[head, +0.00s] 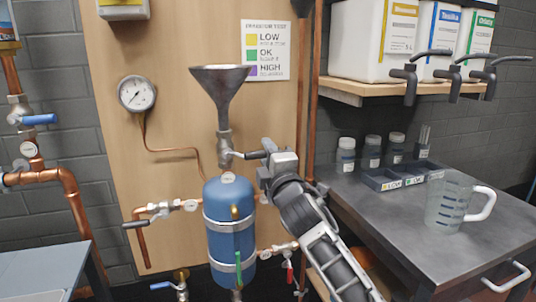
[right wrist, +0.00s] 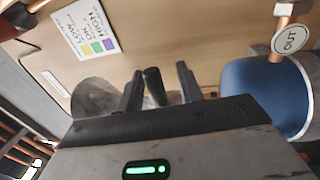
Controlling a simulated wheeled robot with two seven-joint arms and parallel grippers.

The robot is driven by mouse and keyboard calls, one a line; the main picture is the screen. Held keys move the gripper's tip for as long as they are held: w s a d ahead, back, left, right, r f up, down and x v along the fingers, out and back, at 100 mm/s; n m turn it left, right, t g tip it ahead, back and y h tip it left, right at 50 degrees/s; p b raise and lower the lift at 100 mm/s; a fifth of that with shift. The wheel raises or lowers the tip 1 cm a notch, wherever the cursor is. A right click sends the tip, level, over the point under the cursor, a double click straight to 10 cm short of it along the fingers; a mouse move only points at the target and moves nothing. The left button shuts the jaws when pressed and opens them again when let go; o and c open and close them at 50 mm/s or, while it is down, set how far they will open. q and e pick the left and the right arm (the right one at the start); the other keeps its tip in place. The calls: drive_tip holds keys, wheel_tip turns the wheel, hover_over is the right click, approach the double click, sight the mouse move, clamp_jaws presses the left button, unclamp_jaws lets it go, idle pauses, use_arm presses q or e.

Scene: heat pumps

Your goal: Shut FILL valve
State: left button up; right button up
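A metal funnel (head: 220,85) stands above the blue tank (head: 228,195), with a valve (head: 226,150) in the pipe between them. Its label is not readable in the head view. My right gripper (head: 263,156) is just right of this valve, at its dark handle. In the right wrist view, the two fingers of my right gripper (right wrist: 160,85) stand apart with the dark handle (right wrist: 154,84) between them. I see gaps beside the handle, so the fingers do not look closed on it. My left gripper is not in view.
Other valves are on the left pipe (head: 162,209) and right pipe (head: 280,248). A pressure gauge (head: 137,93) hangs on the wooden board. A grey bench (head: 400,215) at right bears a measuring jug (head: 448,205). An OUT tag (right wrist: 290,39) shows near the tank.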

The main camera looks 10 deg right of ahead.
drive_tip(key=shift+s+r, duration=0.1)
drive_tip(key=shift+r, duration=0.05)
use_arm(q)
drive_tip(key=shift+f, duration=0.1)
use_arm(e)
drive_tip(key=v, duration=1.5)
drive_tip(key=shift+s, duration=0.4)
